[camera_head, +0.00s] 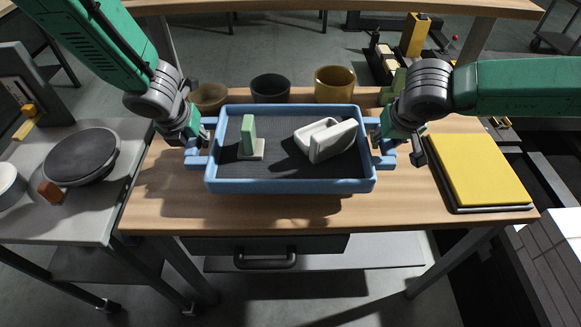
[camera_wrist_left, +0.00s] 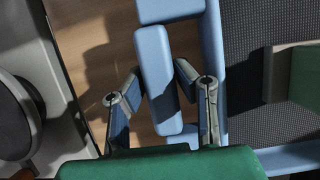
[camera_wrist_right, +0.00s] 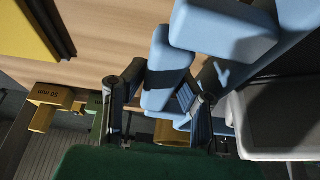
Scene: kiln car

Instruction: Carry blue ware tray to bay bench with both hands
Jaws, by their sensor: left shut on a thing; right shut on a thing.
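The blue ware tray (camera_head: 290,186) is in the middle of the head view, over the wooden bench (camera_head: 280,212). Whether it touches the bench top is hard to tell. It holds a green block on a pale base (camera_head: 249,140) and a white ware piece (camera_head: 328,138) on a dark mesh floor. My left gripper (camera_head: 200,148) is shut on the tray's left handle, a blue bar (camera_wrist_left: 158,80) between the fingers in the left wrist view. My right gripper (camera_head: 380,145) is shut on the right handle, a blue bar (camera_wrist_right: 166,75) in the right wrist view.
A tan bowl (camera_head: 208,97), a dark bowl (camera_head: 270,88) and a yellow bowl (camera_head: 335,84) stand behind the tray. A yellow pad (camera_head: 478,168) lies at the bench's right. A grey table with a dark turntable (camera_head: 82,157) stands left. The bench's front strip is clear.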

